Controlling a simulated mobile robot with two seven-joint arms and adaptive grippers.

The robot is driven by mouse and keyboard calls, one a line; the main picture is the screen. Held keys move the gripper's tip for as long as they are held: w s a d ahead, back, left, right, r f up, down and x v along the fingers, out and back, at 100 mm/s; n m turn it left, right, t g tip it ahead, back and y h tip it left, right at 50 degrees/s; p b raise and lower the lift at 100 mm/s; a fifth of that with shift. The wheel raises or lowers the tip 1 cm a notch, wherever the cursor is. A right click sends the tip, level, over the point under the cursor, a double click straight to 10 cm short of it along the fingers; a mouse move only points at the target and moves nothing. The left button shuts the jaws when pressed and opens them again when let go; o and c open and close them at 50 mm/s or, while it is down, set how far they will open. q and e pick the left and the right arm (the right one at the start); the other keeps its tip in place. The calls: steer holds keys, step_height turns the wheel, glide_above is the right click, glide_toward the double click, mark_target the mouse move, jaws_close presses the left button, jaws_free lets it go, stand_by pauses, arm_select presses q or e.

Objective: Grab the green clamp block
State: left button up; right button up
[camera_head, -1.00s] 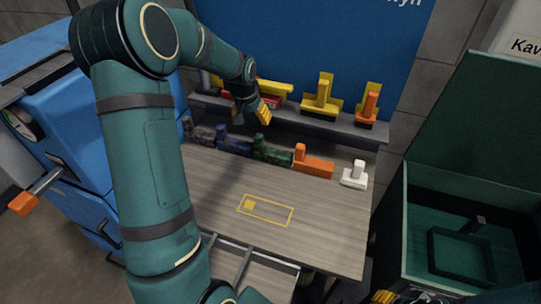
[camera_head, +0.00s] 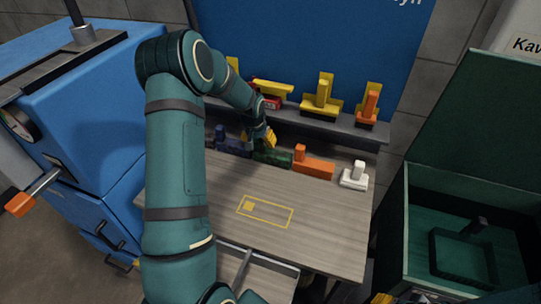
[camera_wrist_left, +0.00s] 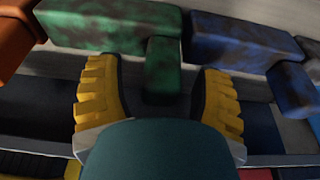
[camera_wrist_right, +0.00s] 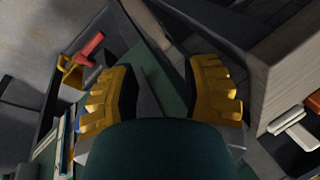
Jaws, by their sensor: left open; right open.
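The green clamp block (camera_head: 275,158) stands in the row at the back of the worktable. It is mottled dark green, with a long low body and a short upright post, and my left arm partly covers it in the head view. My left gripper (camera_head: 264,139) is open right at this block. In the left wrist view the block's long body (camera_wrist_left: 110,25) lies beyond the fingers, and its post (camera_wrist_left: 163,70) is between the two yellow fingers with gaps on both sides. My right gripper (camera_wrist_right: 163,78) is open and empty, away from the block.
A mottled blue block (camera_wrist_left: 240,40) stands close beside the green one. An orange block (camera_head: 313,166) and a white block (camera_head: 354,175) are to its right. Yellow and orange blocks stand on the shelf (camera_head: 340,128) behind. The table front, with a yellow outline (camera_head: 278,216), is clear.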

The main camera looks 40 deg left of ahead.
arm_select(q)
steer(key=shift+f, duration=0.1)
jaws_close()
stand_by(0.5)
